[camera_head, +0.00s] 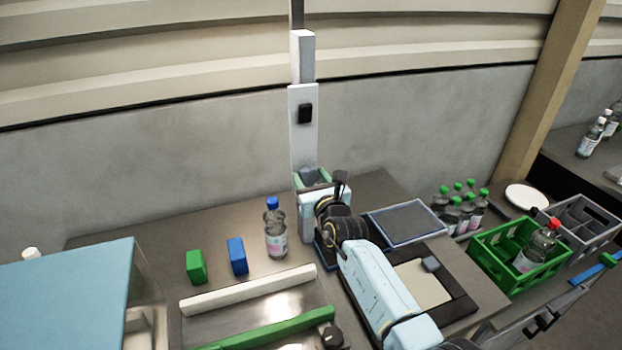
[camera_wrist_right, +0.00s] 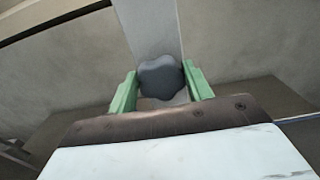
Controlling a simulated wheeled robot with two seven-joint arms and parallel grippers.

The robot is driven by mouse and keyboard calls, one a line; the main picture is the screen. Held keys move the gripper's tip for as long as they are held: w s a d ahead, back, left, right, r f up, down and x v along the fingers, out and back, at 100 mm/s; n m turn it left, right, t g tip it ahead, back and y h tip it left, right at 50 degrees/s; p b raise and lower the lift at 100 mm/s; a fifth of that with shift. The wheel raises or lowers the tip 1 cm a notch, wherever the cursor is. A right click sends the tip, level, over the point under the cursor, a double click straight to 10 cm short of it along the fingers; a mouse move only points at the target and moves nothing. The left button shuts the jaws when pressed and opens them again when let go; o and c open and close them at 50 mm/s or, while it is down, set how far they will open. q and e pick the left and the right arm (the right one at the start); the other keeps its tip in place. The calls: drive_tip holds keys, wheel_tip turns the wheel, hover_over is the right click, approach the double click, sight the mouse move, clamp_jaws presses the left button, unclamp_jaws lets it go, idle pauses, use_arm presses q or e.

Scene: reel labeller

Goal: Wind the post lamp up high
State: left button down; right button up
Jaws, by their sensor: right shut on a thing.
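The lamp's post (camera_head: 303,140) stands upright against the grey wall at the back of the bench. Its pale telescoping sections run out of the top of the head view, and I do not see the lamp itself. In the right wrist view a dark grey lobed knob (camera_wrist_right: 161,79) sits on the front of the post (camera_wrist_right: 150,30). My right gripper (camera_head: 312,178) reaches the post's lower part. Its green fingers, also in the wrist view (camera_wrist_right: 160,90), are shut on the knob from both sides. My left gripper is not in view.
A blue-capped bottle (camera_head: 275,230), a green block (camera_head: 196,266) and a blue block (camera_head: 237,256) stand left of my right arm. Right of it are a dark flat panel (camera_head: 407,221), several green-capped bottles (camera_head: 466,209) and a green crate (camera_head: 488,264) holding a red-capped bottle (camera_head: 537,247).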

idle(0.3)
drive_tip(key=o, duration=1)
drive_tip(key=shift+c, duration=0.2)
drive_tip(key=shift+s, duration=0.15)
drive_tip(key=v, duration=1.3)
drive_tip(key=shift+p, duration=0.3)
